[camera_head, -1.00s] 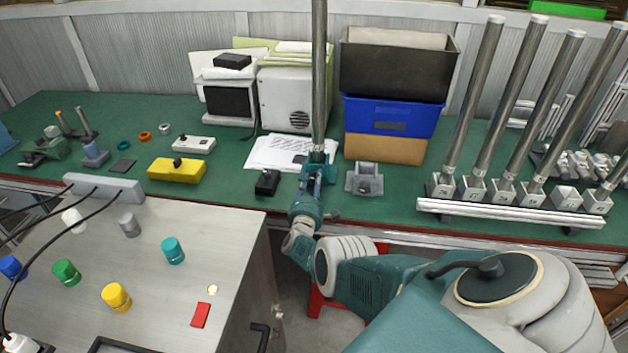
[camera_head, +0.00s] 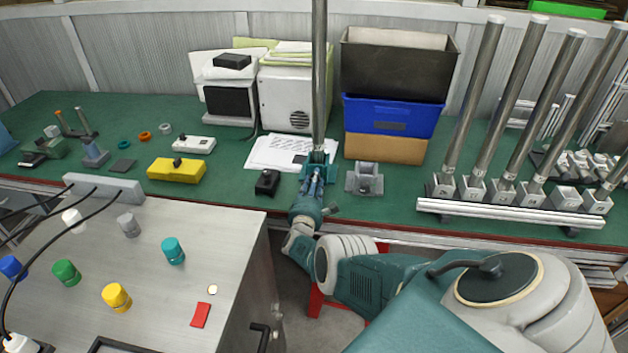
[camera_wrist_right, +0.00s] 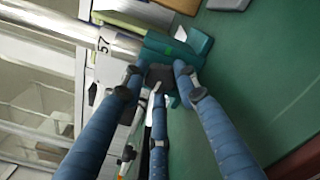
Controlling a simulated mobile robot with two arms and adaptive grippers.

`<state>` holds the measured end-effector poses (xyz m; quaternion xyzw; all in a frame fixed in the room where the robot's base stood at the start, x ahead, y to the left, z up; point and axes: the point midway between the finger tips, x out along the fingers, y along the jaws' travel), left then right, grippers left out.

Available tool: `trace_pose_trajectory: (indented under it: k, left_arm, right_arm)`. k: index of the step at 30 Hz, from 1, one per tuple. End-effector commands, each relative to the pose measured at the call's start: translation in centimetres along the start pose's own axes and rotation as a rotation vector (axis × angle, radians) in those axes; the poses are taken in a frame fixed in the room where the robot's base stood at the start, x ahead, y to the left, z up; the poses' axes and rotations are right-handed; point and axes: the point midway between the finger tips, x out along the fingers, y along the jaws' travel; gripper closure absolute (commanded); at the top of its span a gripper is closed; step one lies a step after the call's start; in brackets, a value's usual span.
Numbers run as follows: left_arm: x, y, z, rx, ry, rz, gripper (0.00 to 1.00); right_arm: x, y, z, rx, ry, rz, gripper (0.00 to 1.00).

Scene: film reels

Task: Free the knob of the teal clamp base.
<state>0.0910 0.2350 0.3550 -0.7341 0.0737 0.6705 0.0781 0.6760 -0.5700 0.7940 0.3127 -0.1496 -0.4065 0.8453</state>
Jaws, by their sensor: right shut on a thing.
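The teal clamp base (camera_head: 317,158) stands on the green bench with a tall metal tube (camera_head: 320,75) upright in it. In the right wrist view the teal base (camera_wrist_right: 196,45) and the tube (camera_wrist_right: 62,27) marked 57 show at the top. My right gripper (camera_head: 313,181) is at the near side of the base. In the wrist view its blue fingers (camera_wrist_right: 160,82) close around a small dark knob (camera_wrist_right: 160,76) on the base. The fingers hide much of the knob. My left gripper is not in view.
A grey empty base (camera_head: 365,180) stands just right of the clamp base. A small black block (camera_head: 267,182) sits to the left, with papers (camera_head: 277,152) behind. Stacked bins (camera_head: 392,115) stand behind. A rail (camera_head: 510,214) with several tubes is at right.

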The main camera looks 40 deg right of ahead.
Motion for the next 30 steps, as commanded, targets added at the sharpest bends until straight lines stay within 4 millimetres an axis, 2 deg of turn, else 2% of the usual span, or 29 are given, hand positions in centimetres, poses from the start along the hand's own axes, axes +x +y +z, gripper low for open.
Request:
trace_pose_trajectory:
  k: [5,6,15,20,30]
  left_arm:
    - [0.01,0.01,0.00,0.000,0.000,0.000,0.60]
    - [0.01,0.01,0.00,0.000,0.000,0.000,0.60]
    - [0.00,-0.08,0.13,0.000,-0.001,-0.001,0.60]
    - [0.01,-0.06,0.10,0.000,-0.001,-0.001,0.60]
    - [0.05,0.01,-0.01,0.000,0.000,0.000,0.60]
  right_arm:
    - [-0.16,-0.47,-0.15,0.000,0.003,-0.007,0.96]
    - [-0.16,-0.46,-0.14,0.000,0.003,-0.007,0.62]
    - [-0.03,-0.15,-0.01,0.004,0.000,-0.002,0.62]
    - [0.00,-0.07,0.01,0.065,0.000,0.000,0.62]
    - [-0.01,-0.10,-0.03,0.467,0.000,0.001,0.62]
